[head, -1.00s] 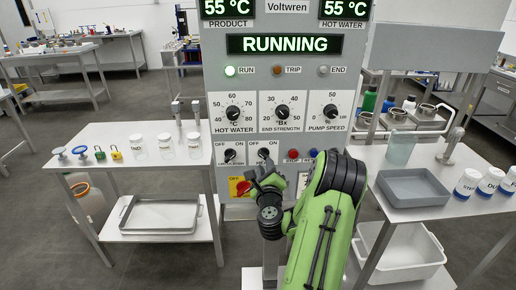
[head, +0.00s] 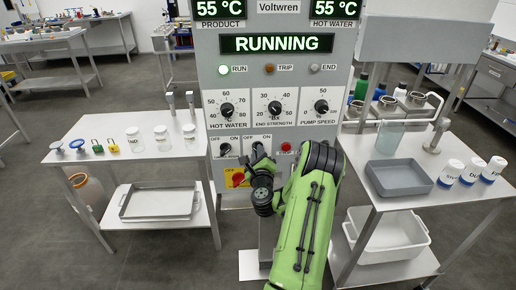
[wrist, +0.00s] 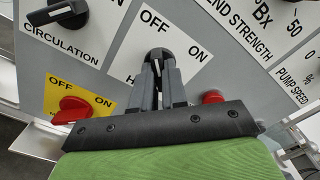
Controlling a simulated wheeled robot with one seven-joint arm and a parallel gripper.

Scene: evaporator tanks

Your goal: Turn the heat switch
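The heat switch (wrist: 172,55) is a black rotary knob on a white plate marked OFF and ON. In the wrist view my gripper (wrist: 158,66) is at this knob, its two dark fingers close together on either side of the knob's narrow handle. They appear shut on it. The fingers and the handle hide part of the label, and the knob's pointing direction is hard to read. In the head view my gripper (head: 258,152) and arm cover the heat switch, below the plate's OFF and ON marks.
The circulation switch (wrist: 62,12) is left of the heat switch. A red switch on a yellow plate (wrist: 73,108) lies below left, and a red button (wrist: 212,97) close on the right. Side tables with jars (head: 135,140) and a grey tray (head: 398,178) flank the panel.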

